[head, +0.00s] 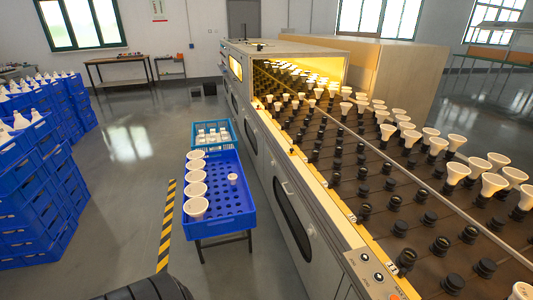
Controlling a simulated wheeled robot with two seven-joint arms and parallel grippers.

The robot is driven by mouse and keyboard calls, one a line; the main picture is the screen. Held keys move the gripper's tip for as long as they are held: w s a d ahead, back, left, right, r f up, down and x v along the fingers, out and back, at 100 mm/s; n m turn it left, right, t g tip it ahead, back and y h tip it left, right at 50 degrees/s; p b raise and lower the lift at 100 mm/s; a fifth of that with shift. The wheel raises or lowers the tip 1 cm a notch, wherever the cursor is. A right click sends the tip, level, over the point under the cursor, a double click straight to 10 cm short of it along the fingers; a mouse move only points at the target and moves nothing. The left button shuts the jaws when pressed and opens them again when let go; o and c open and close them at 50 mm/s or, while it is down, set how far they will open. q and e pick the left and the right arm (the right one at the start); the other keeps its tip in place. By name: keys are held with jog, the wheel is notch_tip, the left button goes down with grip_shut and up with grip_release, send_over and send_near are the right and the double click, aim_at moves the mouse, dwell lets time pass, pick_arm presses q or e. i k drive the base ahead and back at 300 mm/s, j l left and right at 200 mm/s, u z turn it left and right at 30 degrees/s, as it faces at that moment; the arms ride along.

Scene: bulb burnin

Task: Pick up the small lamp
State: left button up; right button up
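A small white lamp (233,179) stands in the right half of a blue crate (219,221) with a grid of holes in its floor. Several larger white lamps (196,189) stand in a row along the crate's left side. The small lamp is apart from them, with empty holes around it. Neither of my grippers shows in the head view.
A lighter blue crate (232,134) with white items stands behind. To the right is a long machine (289,204) with rows of black sockets, many holding white lamps. Stacked blue crates (38,215) stand at left. Floor between is clear, with a striped line (167,228).

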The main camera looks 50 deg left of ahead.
aim_at(232, 178)
jog(key=u, duration=1.85)
jog(key=i+j+z, duration=0.1)
jog(key=z, duration=0.35)
jog(key=i+j+z, duration=0.2)
jog(key=z, duration=0.25)
jog(key=i+j+z, duration=0.15)
jog(key=z, duration=0.25)
